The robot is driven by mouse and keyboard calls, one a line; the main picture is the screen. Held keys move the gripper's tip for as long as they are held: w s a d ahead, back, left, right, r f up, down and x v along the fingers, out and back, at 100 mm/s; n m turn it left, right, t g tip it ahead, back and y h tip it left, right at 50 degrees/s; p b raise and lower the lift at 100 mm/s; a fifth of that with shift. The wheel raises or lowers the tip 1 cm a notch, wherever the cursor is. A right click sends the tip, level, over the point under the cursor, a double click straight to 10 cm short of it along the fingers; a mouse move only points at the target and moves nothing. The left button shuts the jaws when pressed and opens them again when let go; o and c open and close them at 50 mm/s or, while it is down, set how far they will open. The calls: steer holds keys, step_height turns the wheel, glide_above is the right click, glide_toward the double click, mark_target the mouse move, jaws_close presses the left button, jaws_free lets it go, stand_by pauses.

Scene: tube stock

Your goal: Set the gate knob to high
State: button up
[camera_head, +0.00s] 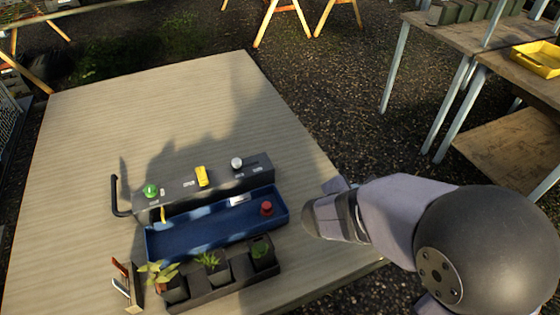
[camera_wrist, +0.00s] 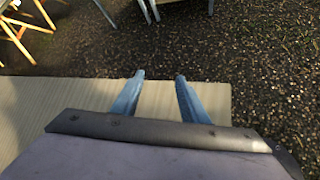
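A dark grey control panel (camera_head: 220,184) lies on the wooden table. It carries a green knob (camera_head: 150,190) at its left end, a yellow lever (camera_head: 202,176) in the middle and a silver knob (camera_head: 236,163) beside a dark slot at the right. The labels are too small to read, so I cannot tell which one is the gate knob or its setting. My gripper (camera_wrist: 160,76) is open and empty in the wrist view, its two blue-grey fingers apart over the table edge. In the head view my arm is right of the panel, apart from it; the fingers are not clear there.
A blue trough (camera_head: 200,238) sits before the panel, with a red knob (camera_head: 267,208) at its right. Potted plants in a dark tray (camera_head: 225,290) stand at the front. A black handle (camera_head: 115,196) rises at left. The table's far part (camera_head: 170,100) is clear.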

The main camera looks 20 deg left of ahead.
steer(key=s+a+r+n+t+y, duration=0.1)
steer(key=a+r+n+t+y, duration=0.15)
steer(key=a+n+y, duration=1.05)
steer(key=n+h+p, duration=0.1)
steer(key=n+h, duration=0.1)
steer(key=n, duration=0.2)
glide_toward(237, 165)
steer(key=shift+g, duration=0.35)
steer(key=shift+r+p+x, duration=0.2)
steer(key=shift+p+x, duration=0.15)
steer(key=shift+x, duration=1.7)
steer(key=shift+r+p+x, duration=0.2)
steer(key=shift+p+x, duration=0.1)
steer(key=shift+x, duration=1.7)
steer(key=shift+w, duration=0.15)
jaws_close()
